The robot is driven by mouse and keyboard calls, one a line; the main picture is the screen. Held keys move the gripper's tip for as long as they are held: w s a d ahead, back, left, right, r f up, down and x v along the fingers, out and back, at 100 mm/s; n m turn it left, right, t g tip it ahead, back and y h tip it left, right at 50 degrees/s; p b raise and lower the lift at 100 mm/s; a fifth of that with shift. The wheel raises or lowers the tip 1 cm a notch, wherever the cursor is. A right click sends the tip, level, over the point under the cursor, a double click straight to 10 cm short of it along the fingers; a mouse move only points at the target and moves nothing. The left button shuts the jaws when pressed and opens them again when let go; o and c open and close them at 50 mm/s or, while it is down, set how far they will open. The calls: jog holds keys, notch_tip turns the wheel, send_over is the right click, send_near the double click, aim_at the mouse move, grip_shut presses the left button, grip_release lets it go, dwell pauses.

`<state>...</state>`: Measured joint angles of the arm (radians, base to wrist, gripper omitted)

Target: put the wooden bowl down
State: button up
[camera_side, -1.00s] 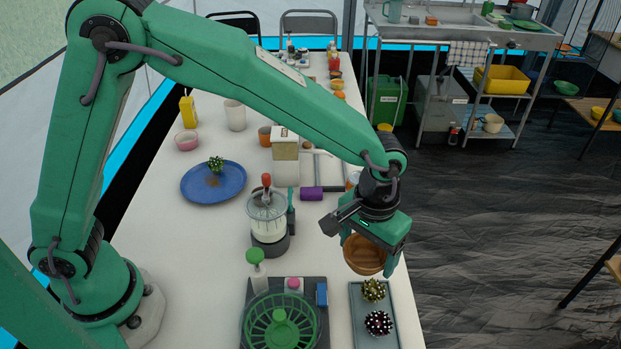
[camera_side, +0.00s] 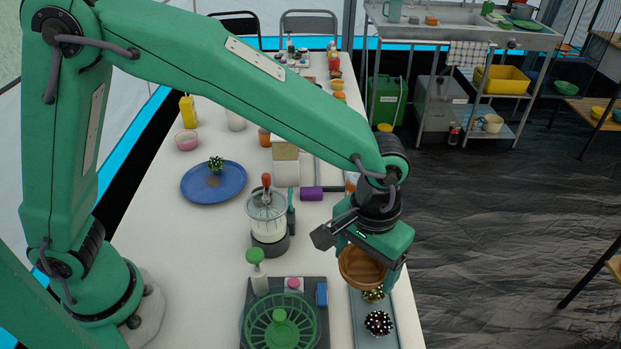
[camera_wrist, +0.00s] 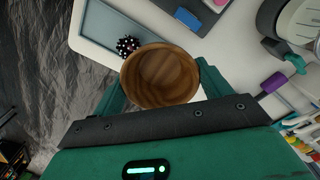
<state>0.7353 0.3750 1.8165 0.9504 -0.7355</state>
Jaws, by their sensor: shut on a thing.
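The wooden bowl (camera_side: 361,268) is brown and round, and it is tilted in the side view. My gripper (camera_side: 366,262) is shut on it, near the right edge of the white table. In the wrist view the bowl (camera_wrist: 160,75) sits between the two green fingers of my gripper (camera_wrist: 160,84), and I look into its empty inside. In the side view the bowl overlaps the far end of a grey tray (camera_side: 361,322). Whether the bowl touches anything beneath it cannot be told.
A green salad spinner (camera_side: 281,325) and a chopper (camera_side: 268,218) stand to the left. A blue plate (camera_side: 238,180) lies farther back.

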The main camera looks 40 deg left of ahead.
jog(key=s+d+f, duration=0.2)
jog(key=s+d, duration=0.4)
jog(key=d, duration=0.4)
jog(key=shift+w+f, duration=0.1)
jog(key=shift+f, duration=4.1)
jog(key=shift+f, duration=0.1)
jog(key=o, duration=1)
jog(key=shift+o, duration=0.2)
notch_tip(320, 180, up, 12)
